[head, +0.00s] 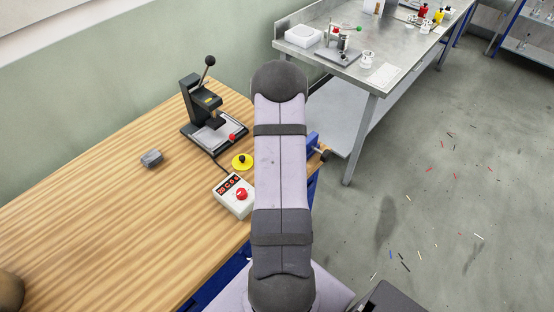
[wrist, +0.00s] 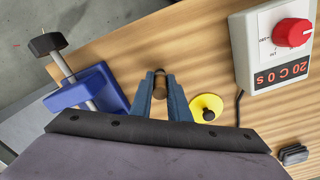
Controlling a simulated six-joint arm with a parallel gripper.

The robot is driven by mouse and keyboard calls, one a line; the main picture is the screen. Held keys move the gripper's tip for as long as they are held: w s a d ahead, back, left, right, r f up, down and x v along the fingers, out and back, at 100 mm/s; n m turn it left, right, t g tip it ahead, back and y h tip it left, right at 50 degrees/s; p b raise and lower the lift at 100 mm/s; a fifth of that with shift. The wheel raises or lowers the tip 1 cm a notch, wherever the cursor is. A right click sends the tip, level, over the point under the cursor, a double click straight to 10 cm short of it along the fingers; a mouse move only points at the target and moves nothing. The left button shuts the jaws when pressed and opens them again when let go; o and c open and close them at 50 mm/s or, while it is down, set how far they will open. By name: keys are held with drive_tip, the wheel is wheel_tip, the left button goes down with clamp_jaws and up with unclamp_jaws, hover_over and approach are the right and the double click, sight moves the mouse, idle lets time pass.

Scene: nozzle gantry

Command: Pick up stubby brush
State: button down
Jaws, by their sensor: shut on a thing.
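The stubby brush (wrist: 159,88) shows in the wrist view as a short brown cylinder with a dark end, between the fingertips. My gripper (wrist: 160,86) is shut on it, over the wooden bench. The fingers cover the brush's sides, and its lower part is hard to make out. In the head view my arm hides both the gripper and the brush.
A blue vise (wrist: 91,92) is left of the gripper in the wrist view, at the bench edge. A yellow disc (wrist: 207,107) with a black knob lies close right. A control box (head: 233,195), a lever press (head: 208,115) and a grey block (head: 152,159) stand on the bench (head: 110,225).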

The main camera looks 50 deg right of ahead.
wheel_tip(320, 180, up, 10)
drive_tip(key=b, duration=0.3)
drive_tip(key=shift+f, duration=0.1)
